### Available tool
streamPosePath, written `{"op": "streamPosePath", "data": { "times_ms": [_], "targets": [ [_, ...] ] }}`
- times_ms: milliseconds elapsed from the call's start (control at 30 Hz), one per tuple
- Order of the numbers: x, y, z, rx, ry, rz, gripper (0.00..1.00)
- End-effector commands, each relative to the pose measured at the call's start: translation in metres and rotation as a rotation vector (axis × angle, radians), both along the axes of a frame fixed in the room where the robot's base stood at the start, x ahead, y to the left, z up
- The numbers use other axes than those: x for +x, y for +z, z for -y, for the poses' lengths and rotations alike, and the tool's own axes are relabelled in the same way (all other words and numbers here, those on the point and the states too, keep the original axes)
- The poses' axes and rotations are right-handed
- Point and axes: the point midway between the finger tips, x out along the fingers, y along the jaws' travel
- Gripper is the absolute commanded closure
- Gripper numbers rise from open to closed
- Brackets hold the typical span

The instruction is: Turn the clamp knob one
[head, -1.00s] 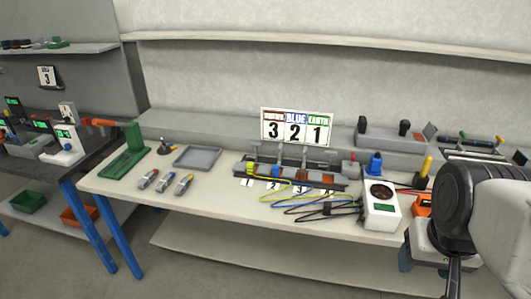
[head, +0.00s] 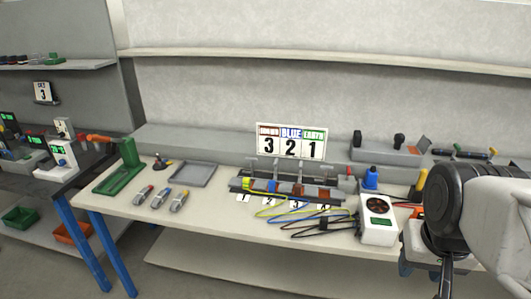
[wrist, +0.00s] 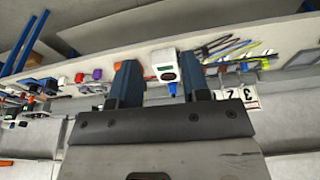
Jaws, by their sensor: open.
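The clamp fixture (head: 290,190) is a long dark rail on the bench with several upright T-shaped clamp knobs. The knob at its left end (head: 252,163) stands above the label 1 (head: 243,198), near a yellow connector. A sign (head: 291,140) reading 3, 2, 1 stands behind it. My gripper (wrist: 160,62) is open in the wrist view, its two dark blue fingers apart with nothing held. It is well away from the fixture; my arm is at the right of the head view, where the fingers cannot be made out.
A grey tray (head: 193,174), a green stand (head: 120,168) and several small tools (head: 160,197) lie to the left.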

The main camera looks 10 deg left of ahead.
Motion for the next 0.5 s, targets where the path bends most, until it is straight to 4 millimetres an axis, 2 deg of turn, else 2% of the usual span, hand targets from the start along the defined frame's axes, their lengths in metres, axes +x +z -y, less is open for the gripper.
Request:
{"op": "streamPosePath", "data": {
  "times_ms": [167,500],
  "targets": [
    [0.028,0.014,-0.006,0.015,-0.051,-0.010,0.57],
    [0.100,0.042,-0.024,0.053,-0.188,-0.030,0.57]
  ]
}}
